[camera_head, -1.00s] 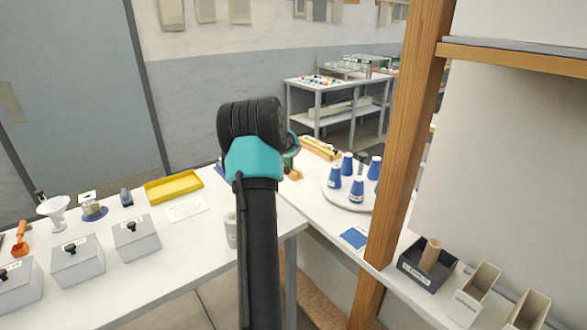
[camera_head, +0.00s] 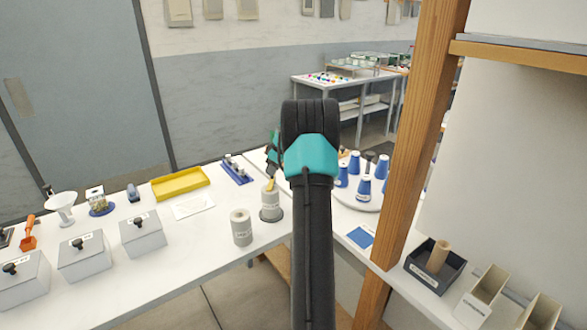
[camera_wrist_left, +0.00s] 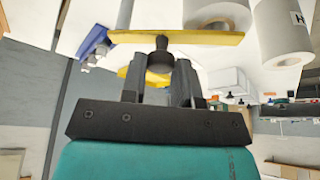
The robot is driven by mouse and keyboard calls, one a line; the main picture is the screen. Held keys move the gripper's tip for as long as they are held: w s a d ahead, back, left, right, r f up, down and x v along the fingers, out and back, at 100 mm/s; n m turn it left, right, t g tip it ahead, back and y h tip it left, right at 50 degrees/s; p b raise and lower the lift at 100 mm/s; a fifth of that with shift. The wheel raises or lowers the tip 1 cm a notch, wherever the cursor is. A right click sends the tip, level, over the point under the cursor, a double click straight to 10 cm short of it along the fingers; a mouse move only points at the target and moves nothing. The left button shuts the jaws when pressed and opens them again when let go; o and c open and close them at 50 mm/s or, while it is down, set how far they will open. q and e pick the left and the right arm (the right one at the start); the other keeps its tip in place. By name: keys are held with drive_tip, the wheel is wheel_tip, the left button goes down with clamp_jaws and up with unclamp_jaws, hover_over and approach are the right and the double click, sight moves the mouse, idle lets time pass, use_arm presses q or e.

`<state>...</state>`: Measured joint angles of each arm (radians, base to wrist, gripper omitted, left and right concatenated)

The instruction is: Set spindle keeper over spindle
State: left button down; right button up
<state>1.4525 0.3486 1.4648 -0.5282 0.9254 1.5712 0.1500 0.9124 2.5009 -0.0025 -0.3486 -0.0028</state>
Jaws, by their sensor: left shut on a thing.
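My left gripper (camera_head: 271,171) is shut on the dark knob (camera_wrist_left: 160,58) of a yellow plate-like piece, which I take for the spindle keeper (camera_wrist_left: 200,38). In the head view the keeper (camera_head: 269,185) shows as a small yellow patch right at the top of a grey roll (camera_head: 270,200). That roll stands upright on a dark round base (camera_head: 271,215). The spindle itself cannot be made out. Whether the keeper touches the roll or hovers above it, I cannot tell. My right gripper is not in view.
A second grey roll (camera_head: 241,228) stands close by on the left. A blue rack (camera_head: 237,171) and yellow tray (camera_head: 181,184) lie behind. Blue cones (camera_head: 364,187) stand on a round tray to the right. A wooden post (camera_head: 419,130) rises on the right.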

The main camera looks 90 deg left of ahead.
use_arm(q)
drive_tip(key=c, duration=0.9)
unclamp_jaws()
drive_tip(key=shift+o, duration=0.2)
drive_tip(key=shift+r, duration=0.1)
drive_tip(key=v, duration=1.7)
